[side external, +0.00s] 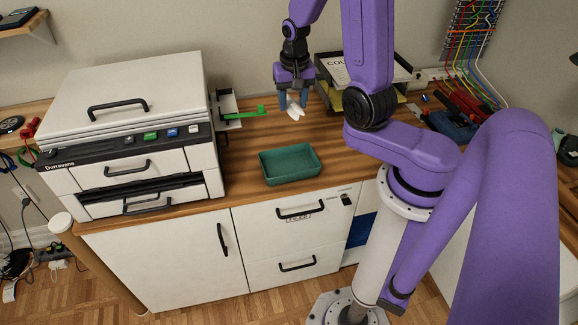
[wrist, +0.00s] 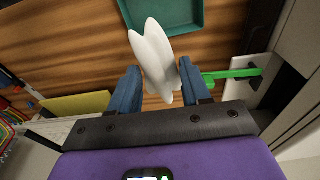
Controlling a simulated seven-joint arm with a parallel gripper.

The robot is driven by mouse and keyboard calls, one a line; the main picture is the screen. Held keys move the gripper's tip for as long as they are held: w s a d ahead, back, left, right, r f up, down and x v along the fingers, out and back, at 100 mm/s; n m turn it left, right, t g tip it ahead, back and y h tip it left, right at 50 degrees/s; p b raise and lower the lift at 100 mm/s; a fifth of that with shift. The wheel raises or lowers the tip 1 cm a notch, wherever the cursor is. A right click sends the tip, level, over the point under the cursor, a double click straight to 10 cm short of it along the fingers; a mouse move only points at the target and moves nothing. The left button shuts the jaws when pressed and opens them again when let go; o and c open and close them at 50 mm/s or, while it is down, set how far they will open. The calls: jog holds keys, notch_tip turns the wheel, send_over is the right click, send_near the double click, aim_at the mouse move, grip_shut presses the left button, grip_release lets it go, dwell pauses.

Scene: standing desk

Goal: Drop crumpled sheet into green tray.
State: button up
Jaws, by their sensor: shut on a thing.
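The crumpled sheet (side external: 294,107) is a small white, lumpy piece. My gripper (side external: 292,103) is shut on it and holds it above the wooden desk, behind the green tray. In the wrist view the sheet (wrist: 155,60) sticks out between the two blue fingers of my gripper (wrist: 160,85). The green tray (side external: 290,178) is a shallow rectangle lying on the desk near its front edge, and it looks empty.
A white printer (side external: 130,110) stands on the left of the desk. A green lever (side external: 245,114) sticks out to the right of it. A paper tray (side external: 350,75) with a printed sheet stands behind my arm.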

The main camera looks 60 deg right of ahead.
notch_tip(320, 180, down, 12)
dwell(1.2)
jog(key=o, duration=1.1)
jog(key=shift+r, duration=0.1)
jog(key=shift+s+a+r, duration=0.25)
jog(key=shift+r, duration=2.6)
jog(key=shift+s+a+r, duration=0.25)
jog(key=shift+r, duration=2.6)
jog(key=shift+s+a+r, duration=0.25)
jog(key=shift+r, duration=2.6)
